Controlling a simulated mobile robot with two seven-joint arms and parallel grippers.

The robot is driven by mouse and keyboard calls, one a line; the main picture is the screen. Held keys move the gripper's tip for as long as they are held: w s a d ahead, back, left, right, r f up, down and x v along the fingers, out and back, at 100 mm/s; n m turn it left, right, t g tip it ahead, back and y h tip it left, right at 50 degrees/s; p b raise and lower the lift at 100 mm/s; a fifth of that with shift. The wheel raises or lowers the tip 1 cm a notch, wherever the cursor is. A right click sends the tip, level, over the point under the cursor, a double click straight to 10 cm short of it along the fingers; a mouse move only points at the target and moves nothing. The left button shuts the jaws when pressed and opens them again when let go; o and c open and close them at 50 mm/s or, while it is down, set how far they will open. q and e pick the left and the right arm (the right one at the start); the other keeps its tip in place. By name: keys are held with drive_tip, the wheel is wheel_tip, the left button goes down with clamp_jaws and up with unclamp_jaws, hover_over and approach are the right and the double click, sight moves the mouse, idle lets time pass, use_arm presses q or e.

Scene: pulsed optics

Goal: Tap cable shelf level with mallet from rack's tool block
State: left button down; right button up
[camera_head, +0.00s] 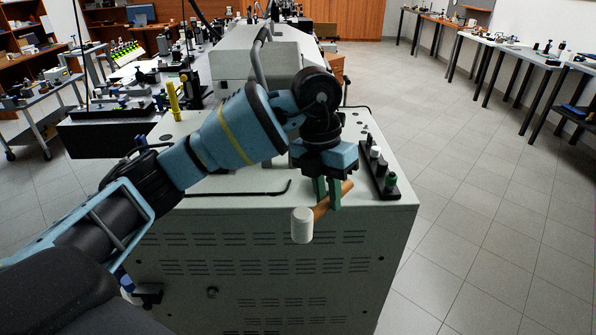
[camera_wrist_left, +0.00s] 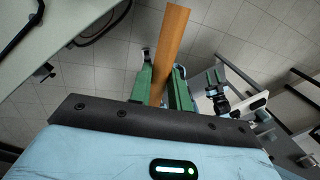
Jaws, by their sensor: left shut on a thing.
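My left gripper (camera_head: 328,196) is shut on the wooden handle of a mallet (camera_head: 302,225) with a pale cylindrical head. It holds the mallet at the front edge of the grey cabinet-like rack (camera_head: 270,215), with the head in front of the vented face. In the left wrist view the handle (camera_wrist_left: 172,40) runs between the green fingers; the head is hidden there. The black tool block (camera_head: 380,168) stands at the right of the rack's top, holding pieces with white and green tops. I cannot clearly make out the cable shelf.
A thin black bent rod (camera_head: 240,193) lies on the rack top, left of the gripper. A yellow upright piece (camera_head: 173,100) stands at the top's back left. A large pale housing (camera_head: 255,65) is behind. The tiled floor (camera_head: 480,190) at the right is clear.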

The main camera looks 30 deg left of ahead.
use_arm(q)
drive_tip(key=shift+s+d+m, duration=0.25)
drive_tip(key=shift+d+m, duration=0.15)
drive_tip(key=shift+m, duration=0.5)
drive_tip(key=shift+s+d+f+m+g, duration=0.2)
drive_tip(key=shift+m+g, duration=0.2)
drive_tip(key=shift+m, duration=0.4)
drive_tip(key=s+f+m+y, duration=0.2)
drive_tip(key=s+m, duration=0.1)
drive_tip(key=m, duration=1)
drive_tip(key=s+f+m+y, duration=0.2)
drive_tip(key=s+m, duration=0.1)
drive_tip(key=m, duration=0.9)
drive_tip(key=a+m, duration=0.2)
drive_tip(key=a+f+m+t, duration=0.1)
drive_tip(key=a+m, duration=0.2)
drive_tip(key=shift+s+a+f, duration=0.15)
drive_tip(key=shift+a+f, duration=0.05)
drive_tip(key=shift+a, duration=0.1)
